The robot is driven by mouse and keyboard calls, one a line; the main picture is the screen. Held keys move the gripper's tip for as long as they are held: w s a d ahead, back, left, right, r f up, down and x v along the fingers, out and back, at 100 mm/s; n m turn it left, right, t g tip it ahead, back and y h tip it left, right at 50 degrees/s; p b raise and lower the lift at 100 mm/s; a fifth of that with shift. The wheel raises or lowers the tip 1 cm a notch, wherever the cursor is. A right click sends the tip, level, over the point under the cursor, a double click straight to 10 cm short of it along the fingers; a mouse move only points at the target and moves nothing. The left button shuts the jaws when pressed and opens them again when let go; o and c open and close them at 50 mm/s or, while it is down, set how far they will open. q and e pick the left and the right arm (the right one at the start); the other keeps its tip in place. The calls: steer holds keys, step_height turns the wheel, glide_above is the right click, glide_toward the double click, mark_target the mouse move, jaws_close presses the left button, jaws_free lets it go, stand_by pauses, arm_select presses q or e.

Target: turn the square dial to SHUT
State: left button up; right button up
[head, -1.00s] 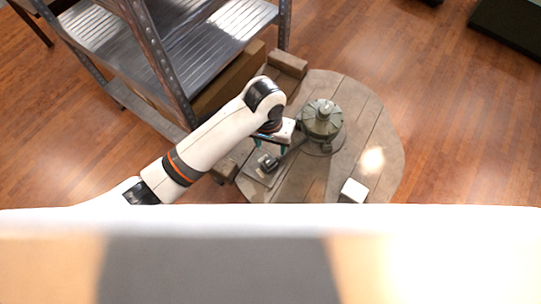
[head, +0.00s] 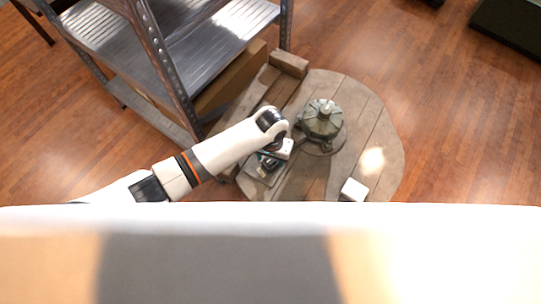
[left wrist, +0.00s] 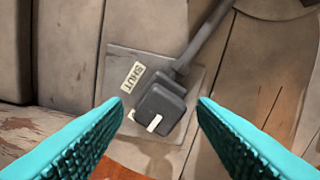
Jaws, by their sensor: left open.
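The square dial (left wrist: 162,102) is a dark grey block with a white stripe near the lower edge of its top in the left wrist view. It sits on a grey plate (left wrist: 198,78) with a SHUT label (left wrist: 133,76) at its upper left. Another pale label at its lower left is mostly hidden. My left gripper (left wrist: 161,101) is open, with one teal finger on each side of the dial and visible gaps. In the head view my left gripper (head: 271,159) is over the plate and partly hides the dial. My right gripper is not in view.
A green-grey round metal device (head: 322,119) stands beside the plate on the round wooden table (head: 368,118). A dark rod (left wrist: 207,35) runs from near the dial. A white block (head: 354,190) is at the table's near edge. A metal shelf (head: 185,70) stands left.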

arm_select(q)
steer(key=shift+f, duration=0.1)
steer(key=c, duration=1)
